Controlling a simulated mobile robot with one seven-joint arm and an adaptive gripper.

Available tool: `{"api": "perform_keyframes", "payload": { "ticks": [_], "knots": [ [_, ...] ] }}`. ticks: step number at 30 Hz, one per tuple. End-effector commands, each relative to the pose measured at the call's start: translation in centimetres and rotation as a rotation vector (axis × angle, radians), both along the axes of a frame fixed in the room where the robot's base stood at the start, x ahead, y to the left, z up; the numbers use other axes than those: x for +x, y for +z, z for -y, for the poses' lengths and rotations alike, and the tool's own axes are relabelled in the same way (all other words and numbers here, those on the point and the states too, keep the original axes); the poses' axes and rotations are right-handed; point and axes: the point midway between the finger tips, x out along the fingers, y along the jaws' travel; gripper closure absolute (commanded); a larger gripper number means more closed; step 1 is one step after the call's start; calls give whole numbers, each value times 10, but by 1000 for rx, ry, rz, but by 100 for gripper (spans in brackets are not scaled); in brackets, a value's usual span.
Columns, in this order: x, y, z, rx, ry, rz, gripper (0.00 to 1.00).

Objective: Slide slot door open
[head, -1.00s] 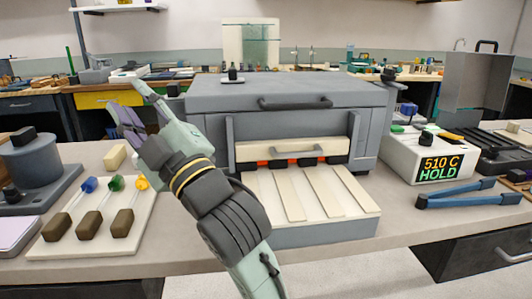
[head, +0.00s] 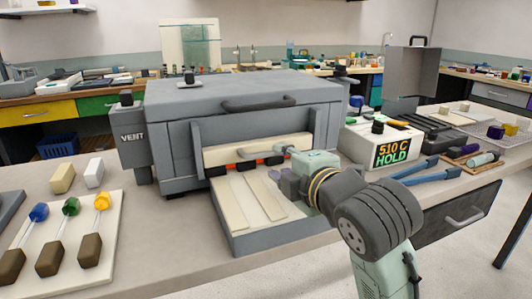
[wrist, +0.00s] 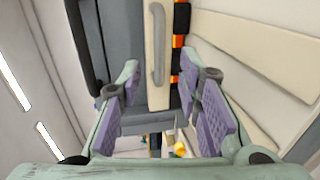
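The slot door (head: 240,152) is a cream bar with a grey handle across the front of the grey furnace (head: 240,105). An orange glowing strip and dark blocks show along its lower edge. My gripper (head: 284,168) is in front of the door's right part, hiding some of it. In the wrist view the door (wrist: 160,92) runs upright, its grey handle (wrist: 157,45) ahead of the gap between the fingers. My gripper (wrist: 160,98) is open and empty, its purple pads on either side. I cannot tell whether it touches the handle.
A slatted cream shelf (head: 245,205) juts out below the door. Glass rods with blue, green and yellow tips lie on a tray (head: 95,262) at the left. The 510 C display box (head: 375,143) and blue tongs (head: 425,168) are at the right.

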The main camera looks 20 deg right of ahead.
Motion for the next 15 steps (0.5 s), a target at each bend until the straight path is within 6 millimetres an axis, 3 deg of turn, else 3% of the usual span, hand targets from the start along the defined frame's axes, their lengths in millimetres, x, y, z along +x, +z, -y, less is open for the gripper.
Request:
{"api": "perform_keyframes", "payload": {
  "ticks": [7,15],
  "knots": [
    [48,-9,-3,3,3,-2,68],
    [74,-15,-3,2,2,0,68]
  ]
}}
